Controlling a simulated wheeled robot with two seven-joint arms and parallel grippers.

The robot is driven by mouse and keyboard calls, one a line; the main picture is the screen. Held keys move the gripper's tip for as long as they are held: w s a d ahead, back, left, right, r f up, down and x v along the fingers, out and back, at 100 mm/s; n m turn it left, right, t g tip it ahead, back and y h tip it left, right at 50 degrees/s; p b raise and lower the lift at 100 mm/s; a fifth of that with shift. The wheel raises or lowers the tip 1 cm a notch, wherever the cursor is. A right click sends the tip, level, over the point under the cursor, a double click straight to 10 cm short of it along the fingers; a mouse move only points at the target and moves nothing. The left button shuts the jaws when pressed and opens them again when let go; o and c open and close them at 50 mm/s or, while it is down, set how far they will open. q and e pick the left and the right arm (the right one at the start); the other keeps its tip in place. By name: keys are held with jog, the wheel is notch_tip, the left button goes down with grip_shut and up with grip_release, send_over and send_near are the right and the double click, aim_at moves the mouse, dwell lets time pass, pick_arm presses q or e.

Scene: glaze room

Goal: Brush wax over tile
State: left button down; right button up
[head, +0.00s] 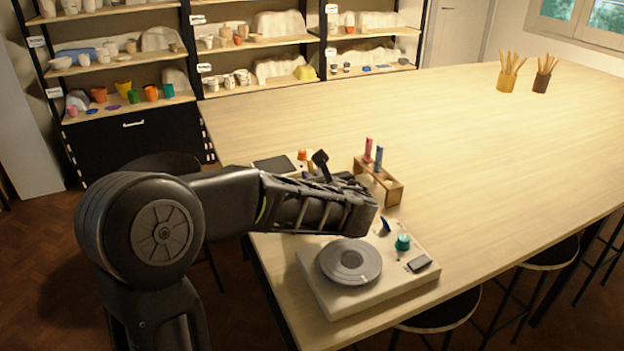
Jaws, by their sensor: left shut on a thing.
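My left gripper (362,208) reaches in from the left, over the back edge of a pale device with a round grey wheel (351,261). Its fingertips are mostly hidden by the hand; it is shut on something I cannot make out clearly. A small slanted dark blue piece (385,226) shows just beyond the hand; I cannot tell whether it is held. A wooden rack (392,190) behind the hand holds upright pink (368,150) and blue (379,157) handles. A dark flat square (274,166) lies behind the arm. I cannot identify the tile. My right gripper is out of view.
A teal-topped knob or pot (403,242) and a grey block (419,263) are at the device's right. Small orange items (302,155) stand behind my arm. Tool cups (508,80) (541,82) stand far right. The table (470,150) is largely clear. Stools (440,312) stand below its edge.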

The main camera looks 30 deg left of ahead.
aim_at(312, 163)
pick_arm(q)
jog(key=shift+r+p, duration=1.05)
jog(key=shift+r, duration=0.75)
jog(key=shift+d, duration=0.1)
